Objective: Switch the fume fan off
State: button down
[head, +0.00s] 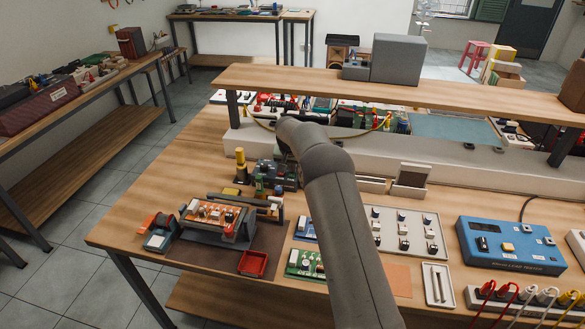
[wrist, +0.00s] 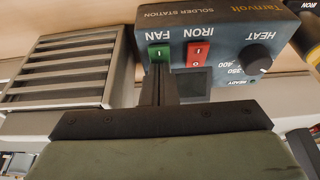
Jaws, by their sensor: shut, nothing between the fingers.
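The solder station (wrist: 225,45) is a dark blue-grey box seen upside down in the wrist view. Its green rocker switch (wrist: 160,52) lies beside the label FAN, with an "I" mark showing. The half of that switch nearest my fingers is partly hidden by them. A red rocker switch (wrist: 196,54), labelled IRON, sits right beside it. My gripper (wrist: 160,72) is shut and empty, its fingertips at or just in front of the green switch; I cannot tell whether they touch. In the head view the station (head: 268,173) is partly behind my arm.
A slatted grey box (wrist: 68,68) stands close to the left in the wrist view. The black HEAT knob (wrist: 258,57) is on the station's right. In the head view, a circuit board on a holder (head: 212,214) and a red tray (head: 253,264) lie in front of the station.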

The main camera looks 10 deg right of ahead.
jog(key=shift+s+a+f+b, duration=0.2)
jog(key=shift+s, duration=0.2)
jog(key=shift+s+a+f+b, duration=0.15)
jog(key=shift+s, duration=0.25)
jog(key=shift+r, duration=0.1)
jog(key=w+b+v, duration=0.1)
jog(key=v, duration=1.3)
jog(key=shift+d+r, duration=0.25)
jog(key=shift+r, duration=0.05)
jog(key=shift+w+f+b, duration=0.1)
jog(key=shift+w+b, duration=0.05)
jog(key=shift+b, duration=0.3)
jog(key=b, duration=0.2)
jog(key=w+b, duration=0.1)
jog(key=b, duration=0.1)
jog(key=shift+w+d+r+b, duration=0.1)
jog(key=shift+d+r+b, duration=0.2)
jog(key=shift+d, duration=0.05)
jog(key=x, duration=0.4)
jog(key=p+x, duration=0.1)
jog(key=x, duration=0.4)
jog(key=s+p+x, duration=0.1)
jog(key=x, duration=0.4)
jog(key=shift+a+f, duration=0.15)
